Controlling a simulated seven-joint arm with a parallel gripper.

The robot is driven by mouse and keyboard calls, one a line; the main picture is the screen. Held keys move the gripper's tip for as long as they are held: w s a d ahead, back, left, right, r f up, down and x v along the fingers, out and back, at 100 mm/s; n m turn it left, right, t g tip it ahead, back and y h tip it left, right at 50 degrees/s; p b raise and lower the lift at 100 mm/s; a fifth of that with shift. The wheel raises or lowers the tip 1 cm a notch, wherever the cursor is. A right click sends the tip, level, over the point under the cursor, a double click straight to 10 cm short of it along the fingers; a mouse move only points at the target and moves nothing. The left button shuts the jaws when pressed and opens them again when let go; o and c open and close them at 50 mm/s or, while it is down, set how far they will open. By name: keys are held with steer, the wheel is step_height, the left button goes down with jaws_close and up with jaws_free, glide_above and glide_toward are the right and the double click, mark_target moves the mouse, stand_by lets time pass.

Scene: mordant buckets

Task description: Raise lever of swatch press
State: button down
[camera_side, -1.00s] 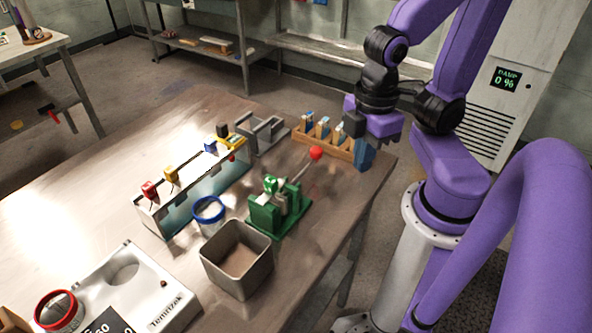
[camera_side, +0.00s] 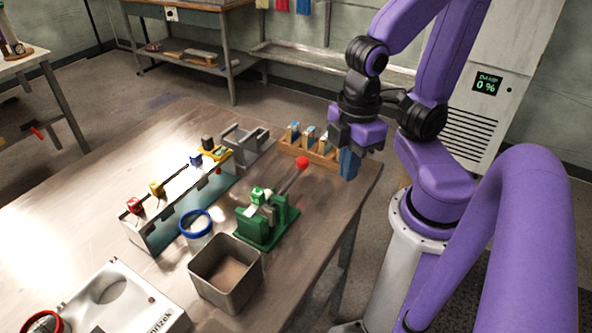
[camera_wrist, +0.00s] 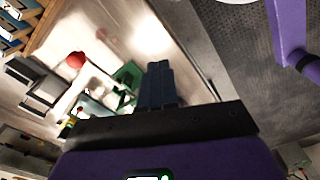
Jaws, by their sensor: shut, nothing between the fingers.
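The green swatch press (camera_side: 266,222) stands on the workbench near its right edge. Its grey lever (camera_side: 291,179) slants up and right to a red knob (camera_side: 302,162). My gripper (camera_side: 348,165) is to the right of the knob and apart from it, its blue fingers shut and empty, pointing down. In the wrist view, the shut fingers (camera_wrist: 158,84) point away from the camera. The red knob (camera_wrist: 76,59) is to their left there, and part of the green press (camera_wrist: 128,78) shows beside and behind them.
A wooden rack (camera_side: 310,152) with blue and white pieces stands just beyond the knob. A grey metal bin (camera_side: 225,272) and a blue-rimmed jar (camera_side: 196,223) stand near the press.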

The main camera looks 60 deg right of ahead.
steer(key=c, duration=1.3)
jaws_free()
steer(key=shift+c, duration=0.2)
steer(key=o, duration=0.5)
steer(key=shift+w+a+r, duration=0.1)
steer(key=shift+w, duration=0.2)
steer(key=w+r+m, duration=0.1)
steer(key=w+m, duration=0.1)
steer(key=w, duration=0.1)
steer(key=w+r+m+g, duration=0.1)
steer(key=w+m, duration=0.2)
steer(key=w, duration=0.1)
steer(key=w+d+r+m+g+h, duration=0.1)
steer(key=w+r+m, duration=0.1)
steer(key=w+m, duration=0.1)
steer(key=shift+w+d+r, duration=0.1)
steer(key=shift+w, duration=0.3)
steer(key=w+d+r+m+g+y, duration=0.1)
steer(key=w+d+r+m+g, duration=0.2)
steer(key=w+d+m, duration=0.5)
glide_toward(303, 159)
steer(key=x, duration=0.8)
steer(key=shift+s+f, duration=0.15)
steer(key=shift+f, duration=0.1)
